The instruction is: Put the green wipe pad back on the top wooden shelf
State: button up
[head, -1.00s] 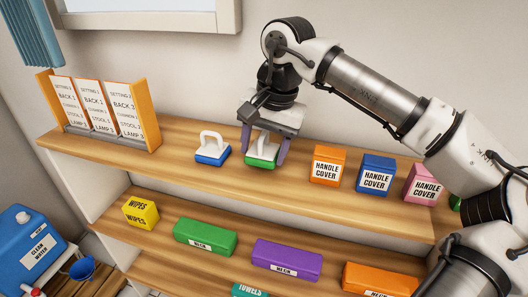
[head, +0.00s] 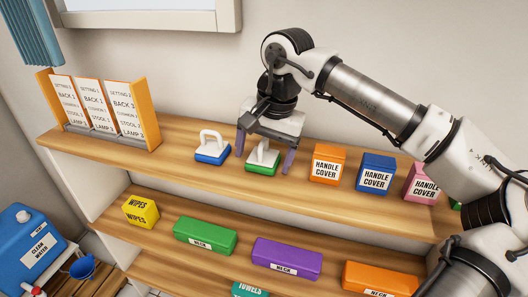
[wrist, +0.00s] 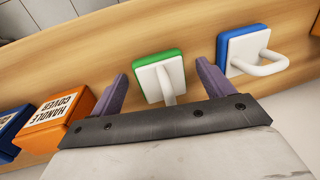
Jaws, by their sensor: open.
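The green wipe pad (head: 262,168) has a green base, a white top and a white handle. It rests on the top wooden shelf (head: 185,168), between the blue-based pad and the orange handle cover box. My gripper (head: 264,160) is open around it, one finger on each side with a gap. In the wrist view the green wipe pad (wrist: 158,78) sits between the two purple fingers of my gripper (wrist: 160,85), apart from both. Its handle is partly hidden there by the gripper body.
A blue-based pad (head: 211,157) stands close on the left. Orange (head: 327,176), blue (head: 375,187) and pink (head: 421,188) handle cover boxes stand to the right. A card rack (head: 152,118) is at the far left. The lower shelf (head: 160,241) holds several boxes.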

aim_at(275, 164)
notch_tip(275, 164, up, 12)
jog(key=d+b, duration=0.1)
jog(key=d, duration=0.1)
jog(key=shift+s, duration=0.35)
